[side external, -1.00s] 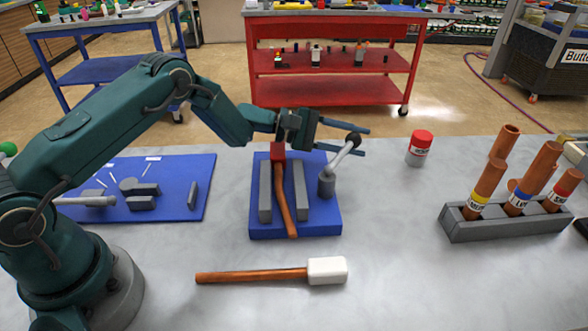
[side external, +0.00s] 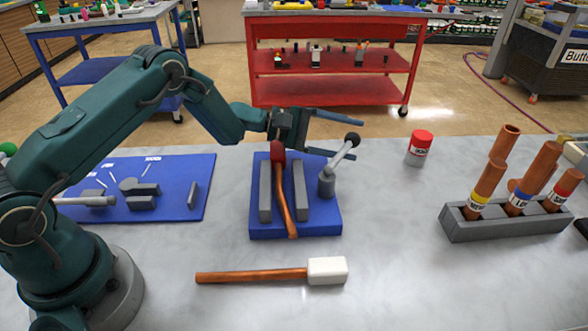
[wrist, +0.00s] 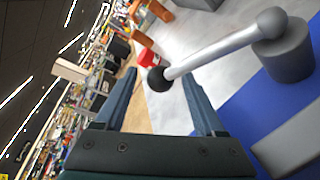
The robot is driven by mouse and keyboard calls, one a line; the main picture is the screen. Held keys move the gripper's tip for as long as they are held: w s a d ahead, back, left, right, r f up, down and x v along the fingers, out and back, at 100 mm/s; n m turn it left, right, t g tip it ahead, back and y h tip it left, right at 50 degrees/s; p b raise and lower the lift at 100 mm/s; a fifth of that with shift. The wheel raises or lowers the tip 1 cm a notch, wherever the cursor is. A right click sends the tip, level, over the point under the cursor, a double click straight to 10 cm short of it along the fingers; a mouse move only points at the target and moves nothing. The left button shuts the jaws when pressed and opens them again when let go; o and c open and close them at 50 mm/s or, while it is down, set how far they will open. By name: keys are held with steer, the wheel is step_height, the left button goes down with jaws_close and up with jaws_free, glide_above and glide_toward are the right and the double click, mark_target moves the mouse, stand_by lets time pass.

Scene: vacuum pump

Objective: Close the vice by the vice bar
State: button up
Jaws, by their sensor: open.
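The vice (side external: 263,225) is a blue base with two upright grey jaws, near the middle of the table. A copper-coloured pipe-like piece with a red end (side external: 284,200) lies between the jaws. The vice bar (side external: 343,154) is a silver rod with a black ball end, rising at a slant from a grey post at the vice's right. In the wrist view the bar (wrist: 220,48) reaches in from the upper right. My gripper (side external: 345,138) is open. Its fingers point right, near the bar's ball end. In the wrist view the ball appears between the two finger lines, beyond the tips.
A mallet with a white head (side external: 327,270) lies in front of the vice. A red-capped can (side external: 420,148) stands to the right. A grey rack (side external: 505,224) holds copper tubes at the far right. A blue board (side external: 140,205) with grey parts lies left.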

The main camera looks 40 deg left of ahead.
steer(key=shift+v, duration=1.9)
